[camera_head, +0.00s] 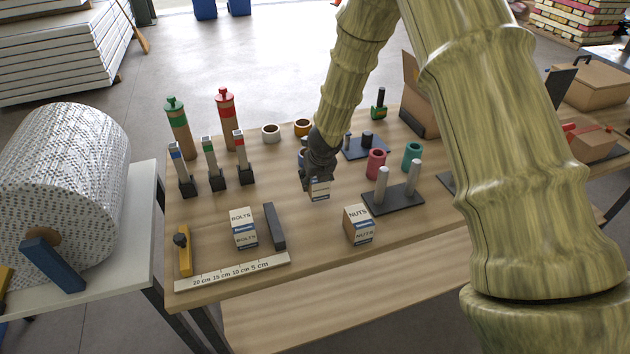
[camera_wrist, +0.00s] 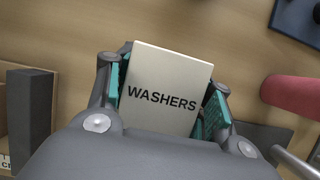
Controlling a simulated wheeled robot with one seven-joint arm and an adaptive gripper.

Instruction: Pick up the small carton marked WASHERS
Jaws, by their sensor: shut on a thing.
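The small carton marked WASHERS (camera_wrist: 165,92) is between the green-padded fingers of my gripper (camera_wrist: 163,105) in the wrist view, its lettered face toward the camera. My gripper is shut on it. In the head view my gripper (camera_head: 318,178) is over the middle of the wooden table, and the lower part of the WASHERS carton (camera_head: 319,189) shows below the fingers. I cannot tell whether the carton touches the table. The BOLTS carton (camera_head: 243,228) stands front left, and the NUTS carton (camera_head: 359,225) stands to the front right of my gripper.
A dark bar (camera_head: 274,226) lies beside the BOLTS carton, with a ruler strip (camera_head: 232,272) in front. A two-post stand (camera_head: 393,198) and pink (camera_head: 376,163) and teal (camera_head: 412,156) cylinders are to the right. Several upright tools and bottles stand back left. An open box (camera_head: 419,105) is back right.

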